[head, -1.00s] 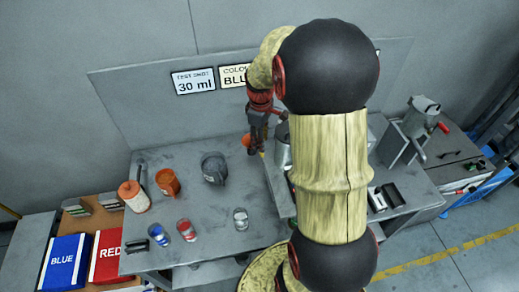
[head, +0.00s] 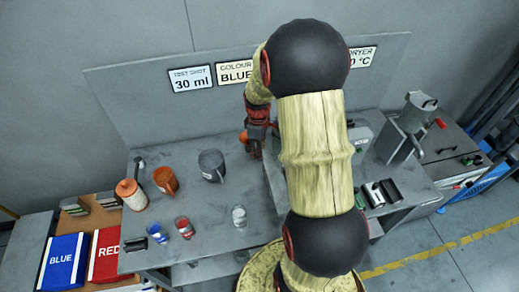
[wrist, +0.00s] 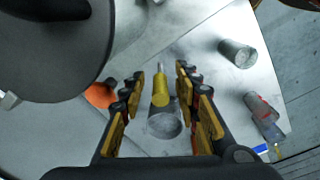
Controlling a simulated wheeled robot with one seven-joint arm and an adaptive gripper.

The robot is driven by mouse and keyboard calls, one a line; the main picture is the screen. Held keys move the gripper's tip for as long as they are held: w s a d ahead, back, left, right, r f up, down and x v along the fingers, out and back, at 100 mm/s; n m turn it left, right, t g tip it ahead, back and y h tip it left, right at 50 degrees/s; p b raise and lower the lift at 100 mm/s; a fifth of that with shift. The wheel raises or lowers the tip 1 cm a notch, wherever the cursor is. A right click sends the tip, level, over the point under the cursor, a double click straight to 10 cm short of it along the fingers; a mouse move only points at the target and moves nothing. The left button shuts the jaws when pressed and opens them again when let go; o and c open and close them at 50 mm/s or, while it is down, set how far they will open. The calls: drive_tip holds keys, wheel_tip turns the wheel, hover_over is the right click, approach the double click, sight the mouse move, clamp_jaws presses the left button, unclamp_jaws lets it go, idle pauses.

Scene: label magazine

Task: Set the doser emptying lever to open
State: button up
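A yellow handle (wrist: 160,92) on a thin metal rod shows in the wrist view, in the space between the fingers of my gripper (wrist: 160,72). It looks like the doser's emptying lever. The fingers stand apart on both sides of it, with a visible gap to each. In the head view my gripper (head: 255,150) points down at the back of the bench, and the lever cannot be made out there. A large dark round body (wrist: 50,55), probably part of the doser, fills the wrist view's upper left. My arm hides much of the doser in the head view.
On the bench stand a grey jug (head: 211,166), an orange jug (head: 165,180), a white-and-orange container (head: 131,194), and clear (head: 239,216), red (head: 183,228) and blue (head: 156,232) cups. A metal hopper (head: 415,112) stands at right.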

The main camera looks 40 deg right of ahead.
drive_tip(key=shift+c, duration=0.4)
clamp_jaws()
idle(0.5)
